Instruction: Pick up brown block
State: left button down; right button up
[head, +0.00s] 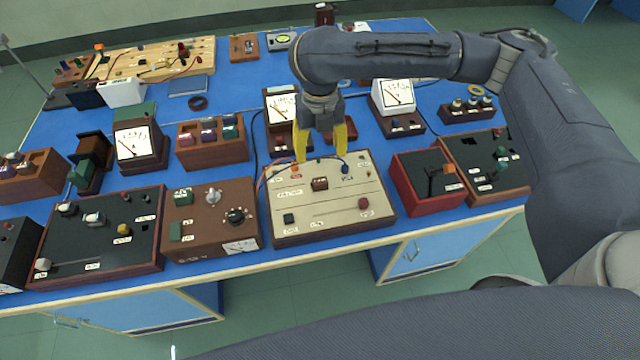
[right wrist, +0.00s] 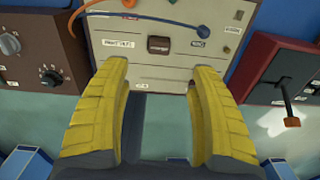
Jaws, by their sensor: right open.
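A small brown block (head: 319,184) sits on the upper middle of a beige panel box (head: 330,221). In the right wrist view the brown block (right wrist: 159,45) shows beyond the fingertips, roughly centred between them. My right gripper (head: 321,159) has yellow fingers, spread apart and empty, pointing down over the back part of the panel. In the right wrist view the gripper (right wrist: 158,68) has a clear gap between its fingers, and the block is not between the pads. My left gripper is not in view.
A brown control box (head: 211,218) stands left of the panel and a red-edged box (head: 428,181) stands right. Meters (head: 281,108) stand behind. An orange knob and a blue wire (right wrist: 186,24) lie near the block. The blue table (head: 228,181) is crowded.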

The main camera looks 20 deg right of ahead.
aim_at(320, 179)
jog(key=shift+f, duration=6.2)
jog(key=c, duration=1.2)
